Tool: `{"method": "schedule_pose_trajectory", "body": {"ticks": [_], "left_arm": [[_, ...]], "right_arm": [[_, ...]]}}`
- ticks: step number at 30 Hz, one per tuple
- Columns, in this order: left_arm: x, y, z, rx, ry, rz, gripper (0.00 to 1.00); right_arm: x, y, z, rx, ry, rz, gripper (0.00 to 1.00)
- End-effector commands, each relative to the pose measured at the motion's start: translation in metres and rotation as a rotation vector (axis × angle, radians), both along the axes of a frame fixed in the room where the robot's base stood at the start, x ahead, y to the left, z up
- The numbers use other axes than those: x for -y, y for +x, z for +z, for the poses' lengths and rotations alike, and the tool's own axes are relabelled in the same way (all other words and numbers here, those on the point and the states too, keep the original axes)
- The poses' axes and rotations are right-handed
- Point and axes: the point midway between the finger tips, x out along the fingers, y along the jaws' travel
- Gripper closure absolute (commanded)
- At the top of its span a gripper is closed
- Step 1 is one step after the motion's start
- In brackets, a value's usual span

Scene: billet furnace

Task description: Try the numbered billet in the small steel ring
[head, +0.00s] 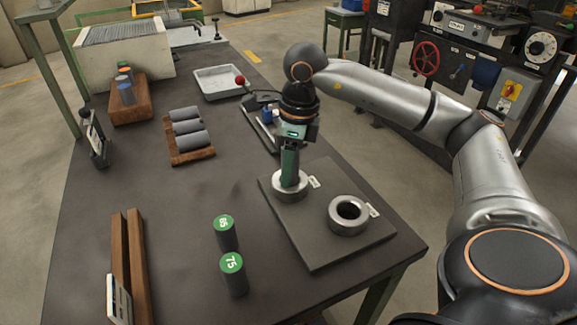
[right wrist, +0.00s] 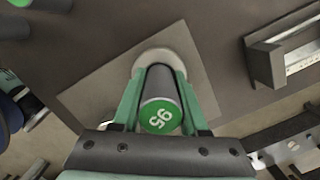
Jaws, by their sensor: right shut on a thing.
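My right gripper (head: 290,170) points down over a steel ring (head: 289,193) on a grey plate (head: 318,247). In the right wrist view its green fingers (right wrist: 160,98) are shut on a dark billet (right wrist: 160,82) with a green top marked 95. The ring also shows in that view (right wrist: 150,56), around or just below the billet's lower end; how far the billet is in, I cannot tell. A second steel ring (head: 349,229) stands empty on the plate at right. Both rings have small white tags, too small to read. My left gripper is out of view.
Several grey cylinders (head: 188,127) lie in a wooden rack. A tray (head: 211,90) and wooden rails (head: 137,260) are on the table. The table's middle is clear.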

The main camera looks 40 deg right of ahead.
Motion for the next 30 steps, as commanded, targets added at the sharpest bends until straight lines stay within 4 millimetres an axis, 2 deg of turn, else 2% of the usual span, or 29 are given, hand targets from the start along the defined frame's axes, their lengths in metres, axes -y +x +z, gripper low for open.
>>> {"method": "schedule_pose_trajectory", "body": {"ticks": [1,2,11,24,30], "left_arm": [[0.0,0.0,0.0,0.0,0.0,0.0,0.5],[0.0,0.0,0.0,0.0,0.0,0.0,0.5],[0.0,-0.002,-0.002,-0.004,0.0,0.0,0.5],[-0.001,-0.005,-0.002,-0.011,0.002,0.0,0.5],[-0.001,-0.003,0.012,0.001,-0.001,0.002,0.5]], "right_arm": [[-0.001,-0.001,-0.003,-0.006,0.0,0.002,1.0],[-0.001,-0.001,-0.003,-0.006,0.0,0.002,0.56],[-0.002,-0.002,-0.004,-0.012,0.002,0.005,0.22],[-0.004,-0.003,-0.004,-0.018,0.003,0.011,0.22],[0.0,-0.004,0.037,-0.004,0.002,0.007,0.22]]}}
